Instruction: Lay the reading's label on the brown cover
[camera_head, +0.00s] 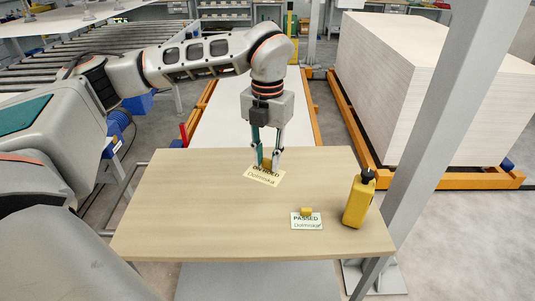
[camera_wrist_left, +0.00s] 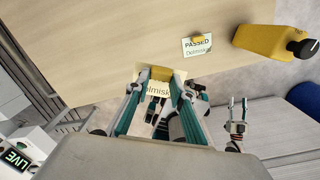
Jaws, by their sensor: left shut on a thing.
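In the left wrist view, the knob (camera_wrist_left: 161,73) sits between the fingertips and fingers cover part of the label. A second label (camera_head: 307,224), reading "PASSED", lies on the table with its own yellow knob; it also shows in the left wrist view (camera_wrist_left: 196,47). What seems to be my right gripper (camera_wrist_left: 237,106) is small at the right of the wrist view, its fingers apart and empty. I cannot make out a brown cover.
The pale wooden table (camera_head: 200,215) is mostly bare at left. A yellow bottle (camera_head: 357,204) with a black cap stands near its right edge. A grey post (camera_head: 440,120) rises at right. A box with a lit "LIVE" display (camera_wrist_left: 16,158) shows in the wrist view.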

